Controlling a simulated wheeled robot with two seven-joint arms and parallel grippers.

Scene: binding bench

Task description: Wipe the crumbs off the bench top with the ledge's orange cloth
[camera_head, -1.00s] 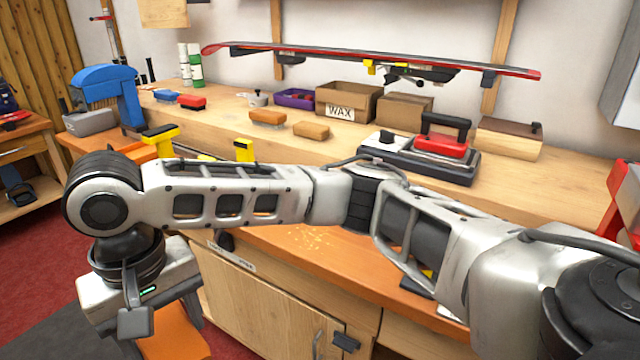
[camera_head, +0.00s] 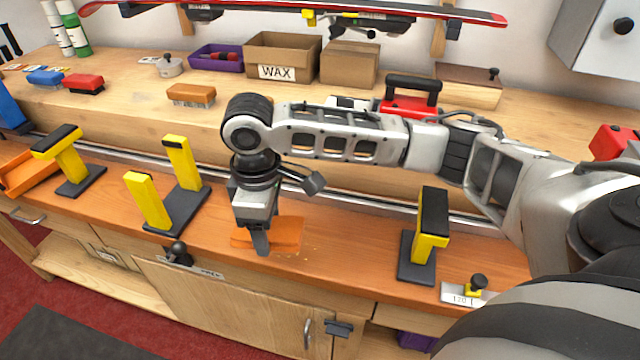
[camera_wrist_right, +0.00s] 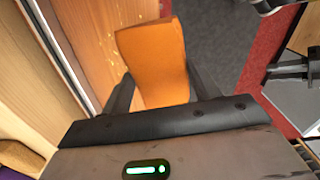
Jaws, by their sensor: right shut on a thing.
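The orange cloth (camera_head: 288,231) is at the bench top (camera_head: 350,262), in the head view just behind and right of my right gripper (camera_head: 258,243). The right gripper points down and is shut on the cloth. In the right wrist view the cloth (camera_wrist_right: 152,62) spreads out from between the two fingers (camera_wrist_right: 155,88). Whether it presses on the wood, I cannot tell. A few pale crumbs (camera_head: 311,252) lie on the bench top right of the cloth, and specks also show beside it in the wrist view. Crumbs under the cloth are hidden.
Yellow-and-black vise stands (camera_head: 187,180) rise left of the gripper, and another (camera_head: 430,240) to the right. A small block with a knob (camera_head: 474,290) sits further right. Behind, the raised ledge (camera_head: 130,115) holds a brown brush (camera_head: 191,95) and a wax box (camera_head: 283,57).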

